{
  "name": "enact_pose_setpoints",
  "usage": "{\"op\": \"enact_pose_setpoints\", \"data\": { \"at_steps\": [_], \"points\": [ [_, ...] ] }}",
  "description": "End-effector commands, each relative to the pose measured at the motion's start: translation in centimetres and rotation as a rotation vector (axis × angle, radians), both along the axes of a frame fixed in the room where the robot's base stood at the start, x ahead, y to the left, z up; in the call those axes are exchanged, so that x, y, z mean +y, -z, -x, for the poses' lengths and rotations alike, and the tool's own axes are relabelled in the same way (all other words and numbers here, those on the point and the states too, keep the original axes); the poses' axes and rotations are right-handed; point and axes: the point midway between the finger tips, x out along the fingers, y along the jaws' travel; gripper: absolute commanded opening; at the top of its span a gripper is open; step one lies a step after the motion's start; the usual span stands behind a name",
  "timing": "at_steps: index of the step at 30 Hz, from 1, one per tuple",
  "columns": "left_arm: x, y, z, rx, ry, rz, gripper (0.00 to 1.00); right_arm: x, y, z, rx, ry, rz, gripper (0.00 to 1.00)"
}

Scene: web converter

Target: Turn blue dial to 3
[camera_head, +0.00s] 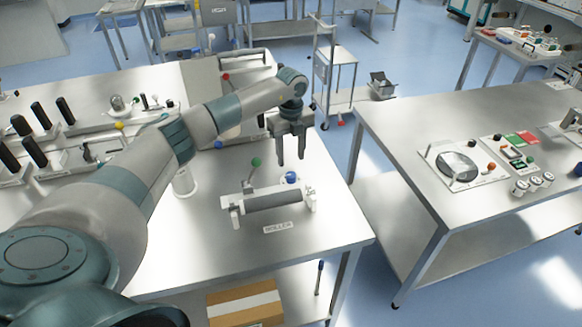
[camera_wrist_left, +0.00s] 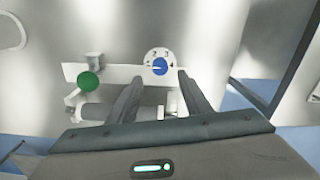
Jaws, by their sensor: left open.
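The blue dial (camera_head: 291,178) sits on a small white plate at the back of the roller unit on the near table. In the left wrist view the blue dial (camera_wrist_left: 160,67) has a white face with numbers around it; 2, 3 and 4 can be made out. A pale mark shows on the knob, pointing roughly left, but its exact setting is too small to tell. My left gripper (camera_head: 291,161) is open and empty, pointing down above the dial. In the wrist view its fingertips (camera_wrist_left: 159,80) appear on either side of the dial, apart from it. My right gripper is not in view.
A green-knobbed lever (camera_head: 256,162) stands just left of the dial; it also shows in the wrist view (camera_wrist_left: 89,81). The grey roller (camera_head: 273,200) lies in front. Black-handled parts (camera_head: 41,115) stand at the left. Another table with controls (camera_head: 458,165) is at the right, across a gap.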

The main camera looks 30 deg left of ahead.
Motion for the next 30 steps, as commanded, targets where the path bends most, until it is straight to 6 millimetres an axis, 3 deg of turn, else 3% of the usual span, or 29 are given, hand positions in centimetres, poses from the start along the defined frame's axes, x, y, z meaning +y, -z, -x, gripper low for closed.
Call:
{"op": "enact_pose_setpoints", "data": {
  "at_steps": [3,12,26,27,30],
  "points": [
    [-0.1,1.9,0.1,0.004,-0.001,0.000,0.45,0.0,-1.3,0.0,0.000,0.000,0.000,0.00],
    [-0.1,6.2,0.0,0.001,-0.001,0.000,0.45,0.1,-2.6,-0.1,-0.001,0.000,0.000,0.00],
    [0.0,7.4,0.0,0.000,0.000,0.000,0.45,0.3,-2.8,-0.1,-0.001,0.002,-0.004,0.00],
    [0.0,7.4,0.0,0.000,0.000,0.000,0.42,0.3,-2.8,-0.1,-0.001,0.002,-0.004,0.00],
    [0.0,7.4,0.0,0.000,0.000,0.000,0.19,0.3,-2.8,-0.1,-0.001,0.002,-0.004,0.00]
  ]
}}
